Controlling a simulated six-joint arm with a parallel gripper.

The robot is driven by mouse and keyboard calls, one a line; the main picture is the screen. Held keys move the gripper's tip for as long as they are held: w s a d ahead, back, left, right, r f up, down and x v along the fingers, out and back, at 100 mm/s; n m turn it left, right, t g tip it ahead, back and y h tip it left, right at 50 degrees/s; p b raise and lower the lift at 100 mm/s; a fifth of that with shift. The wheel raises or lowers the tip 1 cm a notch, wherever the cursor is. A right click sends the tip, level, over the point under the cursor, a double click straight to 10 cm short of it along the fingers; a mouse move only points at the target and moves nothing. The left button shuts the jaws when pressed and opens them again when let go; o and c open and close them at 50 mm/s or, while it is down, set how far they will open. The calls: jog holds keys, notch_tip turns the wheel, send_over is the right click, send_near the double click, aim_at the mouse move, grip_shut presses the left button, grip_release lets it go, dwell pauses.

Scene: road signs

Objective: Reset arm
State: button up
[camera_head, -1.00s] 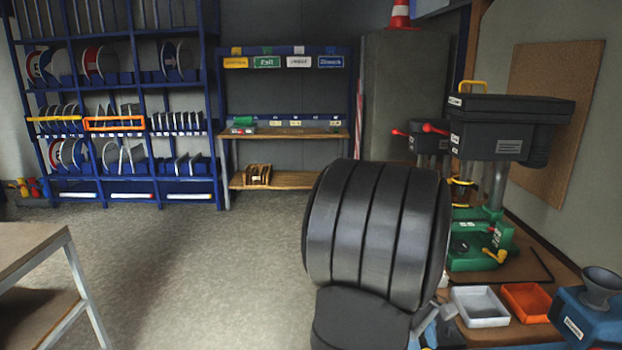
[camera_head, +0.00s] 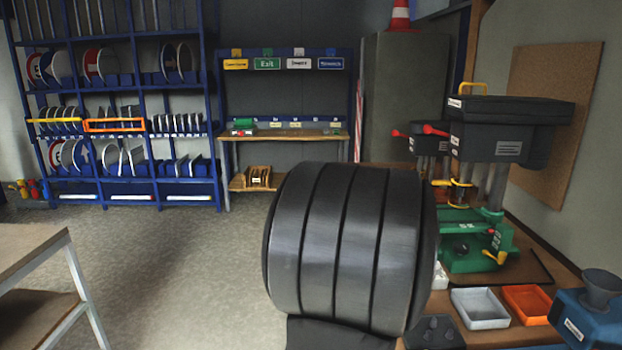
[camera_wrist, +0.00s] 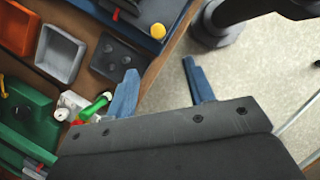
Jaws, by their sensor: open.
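My gripper (camera_wrist: 160,84) is open in the wrist view. Its two blue fingers stand apart with nothing between them. The left finger shows over the bench edge, close to a small white-and-green item; I cannot tell whether they touch. The right finger is over the grey floor. In the head view my dark ridged arm link fills the lower middle, and the gripper is hidden.
The bench on the right holds a grey tray (camera_head: 480,307), an orange tray (camera_head: 526,303), a dark block (camera_head: 434,333), a green drill press (camera_head: 475,240) and a blue machine (camera_head: 590,318). A table (camera_head: 32,250) stands left. Open floor (camera_head: 170,260) lies between.

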jog(key=x, duration=1.5)
jog(key=shift+s+d+f, duration=0.1)
jog(key=shift+d+f, duration=0.05)
jog(key=shift+f, duration=0.05)
jog(key=d, duration=1)
jog(key=shift+d+r, duration=0.2)
jog(key=shift+d, duration=0.15)
